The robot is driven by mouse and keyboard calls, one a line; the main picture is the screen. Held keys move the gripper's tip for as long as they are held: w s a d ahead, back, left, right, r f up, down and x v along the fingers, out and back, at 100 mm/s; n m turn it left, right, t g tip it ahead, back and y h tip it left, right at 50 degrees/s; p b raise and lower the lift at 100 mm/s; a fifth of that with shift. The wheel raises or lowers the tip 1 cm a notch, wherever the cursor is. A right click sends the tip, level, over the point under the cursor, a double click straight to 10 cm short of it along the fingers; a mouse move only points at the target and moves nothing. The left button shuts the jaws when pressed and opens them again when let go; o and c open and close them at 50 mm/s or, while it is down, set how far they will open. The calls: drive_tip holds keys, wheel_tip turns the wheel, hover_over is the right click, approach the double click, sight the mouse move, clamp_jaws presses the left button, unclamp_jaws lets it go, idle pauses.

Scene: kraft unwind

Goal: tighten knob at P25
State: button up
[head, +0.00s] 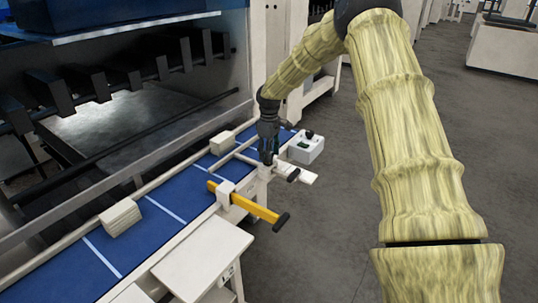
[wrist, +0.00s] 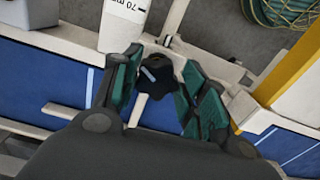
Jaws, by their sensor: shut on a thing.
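My gripper (head: 268,157) points down over the outer edge of the blue bench, above a white rail fitting. In the wrist view my gripper (wrist: 158,85) has its two green-padded fingers on either side of a black lobed knob (wrist: 155,75) with a pale mark on it. The jaws are shut on the knob. In the head view the gripper hides the knob. A "P25" label is not readable. A white part marked "70 mm" (wrist: 125,15) shows just beyond the knob.
A yellow bar (head: 245,203) with a black end sticks out from the bench nearby. A white box with a black button (head: 306,147) stands right of the gripper. White blocks (head: 121,218) sit on the blue surface (head: 185,195). Grey floor is free to the right.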

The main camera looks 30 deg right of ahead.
drive_tip(key=m, duration=0.2)
drive_tip(key=m+b, duration=0.1)
drive_tip(key=shift+w+r+m, duration=0.3)
drive_tip(key=shift+r+m, duration=0.05)
drive_tip(key=shift+m, duration=0.05)
drive_tip(key=m+b, duration=0.1)
drive_tip(key=m, duration=0.3)
drive_tip(key=shift+f+m, duration=0.1)
drive_tip(key=shift+m, duration=0.2)
drive_tip(key=m, duration=0.5)
drive_tip(key=shift+s+a+f, duration=0.1)
drive_tip(key=shift+s+f, duration=0.05)
drive_tip(key=shift+a+m, duration=0.1)
drive_tip(key=shift+m, duration=0.9)
drive_tip(key=o, duration=1)
drive_tip(key=shift+o, duration=0.2)
wheel_tip(320, 180, up, 12)
